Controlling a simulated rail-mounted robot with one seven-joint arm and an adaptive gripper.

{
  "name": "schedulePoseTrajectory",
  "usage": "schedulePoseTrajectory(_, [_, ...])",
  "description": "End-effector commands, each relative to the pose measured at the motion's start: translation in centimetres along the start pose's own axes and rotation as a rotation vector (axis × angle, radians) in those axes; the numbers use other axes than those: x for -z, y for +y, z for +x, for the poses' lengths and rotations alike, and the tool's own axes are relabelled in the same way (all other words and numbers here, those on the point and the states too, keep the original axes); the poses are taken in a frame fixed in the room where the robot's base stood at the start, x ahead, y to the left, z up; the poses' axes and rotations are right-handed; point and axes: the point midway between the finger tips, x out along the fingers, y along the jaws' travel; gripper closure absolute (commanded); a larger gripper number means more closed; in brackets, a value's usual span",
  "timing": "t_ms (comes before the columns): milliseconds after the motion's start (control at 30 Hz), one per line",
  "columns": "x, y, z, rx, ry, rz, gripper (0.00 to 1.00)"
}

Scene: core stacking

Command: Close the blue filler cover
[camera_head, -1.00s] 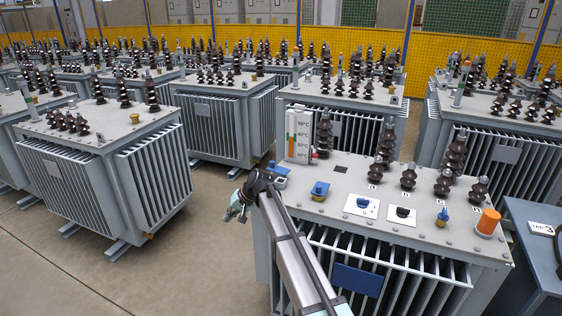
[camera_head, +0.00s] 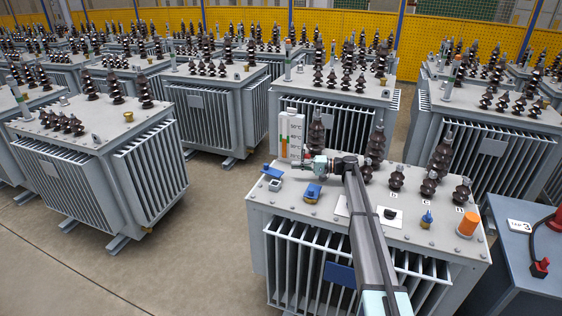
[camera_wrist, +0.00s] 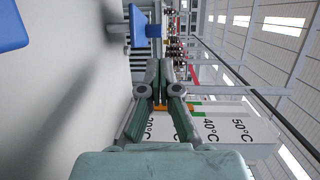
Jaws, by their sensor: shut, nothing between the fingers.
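A flat blue cover (camera_head: 272,171) sits tilted and raised over a small pale fitting (camera_head: 275,185) at the left edge of the near transformer's top. The same cover shows in the wrist view (camera_wrist: 146,27), standing off the grey surface. A second blue part (camera_head: 313,191), blocky with a brass base, sits to its right and nearer; a blue piece at the wrist view's upper left (camera_wrist: 10,27) looks like it. My gripper (camera_head: 300,165) is shut and empty, its fingers together in the wrist view (camera_wrist: 159,66). It points left, right of the cover and apart from it.
The thermometer panel (camera_head: 292,125) stands close behind my gripper. Dark insulators (camera_head: 396,179) stand to the right, with a blue valve (camera_head: 427,218) and an orange cap (camera_head: 467,224). Free air lies left of the transformer.

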Motion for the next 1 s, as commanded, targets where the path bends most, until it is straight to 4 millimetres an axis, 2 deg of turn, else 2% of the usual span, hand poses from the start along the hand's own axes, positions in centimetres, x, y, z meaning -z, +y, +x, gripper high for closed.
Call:
schedulePoseTrajectory(200, [1.1,1.3,0.5,0.061,0.012,-0.001,1.00])
schedulePoseTrajectory(367, [1.1,1.3,1.3,0.070,0.013,-0.001,1.00])
schedulePoseTrajectory(800, [1.2,0.7,7.8,0.068,0.012,-0.001,1.00])
schedulePoseTrajectory(1000, [1.2,0.7,9.9,0.068,0.013,-0.001,1.00])
